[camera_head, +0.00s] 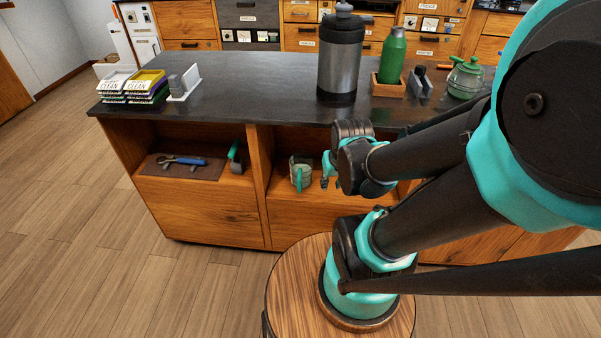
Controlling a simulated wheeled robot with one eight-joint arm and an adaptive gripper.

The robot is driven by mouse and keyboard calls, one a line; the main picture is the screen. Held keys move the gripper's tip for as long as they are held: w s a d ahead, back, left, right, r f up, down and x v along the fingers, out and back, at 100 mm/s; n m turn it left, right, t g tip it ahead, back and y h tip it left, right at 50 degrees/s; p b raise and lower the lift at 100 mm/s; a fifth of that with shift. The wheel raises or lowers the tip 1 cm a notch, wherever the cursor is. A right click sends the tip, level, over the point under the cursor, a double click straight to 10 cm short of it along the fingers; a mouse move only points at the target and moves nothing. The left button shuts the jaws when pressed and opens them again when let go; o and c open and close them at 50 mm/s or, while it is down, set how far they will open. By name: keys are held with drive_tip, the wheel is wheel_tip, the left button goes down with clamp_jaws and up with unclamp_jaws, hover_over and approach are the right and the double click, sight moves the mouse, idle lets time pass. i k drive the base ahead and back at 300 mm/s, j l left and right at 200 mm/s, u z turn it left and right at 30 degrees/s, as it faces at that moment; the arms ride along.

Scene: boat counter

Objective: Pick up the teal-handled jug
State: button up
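The teal-handled jug (306,174) is a small pale grey vessel with a teal handle on its left side. It stands upright in the right open shelf bay under the dark counter. My gripper (327,172) shows only in small part, as a teal and dark piece just right of the jug, near the bay's opening. My arm hides most of it, so its fingers and opening cannot be made out. I see nothing held in it, and whether it touches the jug is unclear.
The dark counter (250,82) overhangs the bays, with a wooden divider (258,170) left of the jug. The left bay holds a mat with blue-handled pliers (182,161) and a teal-edged item (235,155). A large flask (341,55) and green bottle (392,55) stand above.

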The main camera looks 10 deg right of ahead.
sight(300, 162)
drive_tip(key=j+z, duration=0.1)
drive_tip(key=z, duration=0.75)
drive_tip(key=k+j+z, duration=0.1)
drive_tip(key=j+z, duration=0.3)
drive_tip(key=k+j+z, duration=0.15)
drive_tip(key=z, duration=0.25)
drive_tip(key=k+j+z, duration=0.15)
drive_tip(key=j+z, duration=0.2)
drive_tip(key=k+j+z, duration=0.15)
drive_tip(key=k+j, duration=0.45)
drive_tip(key=k, duration=0.05)
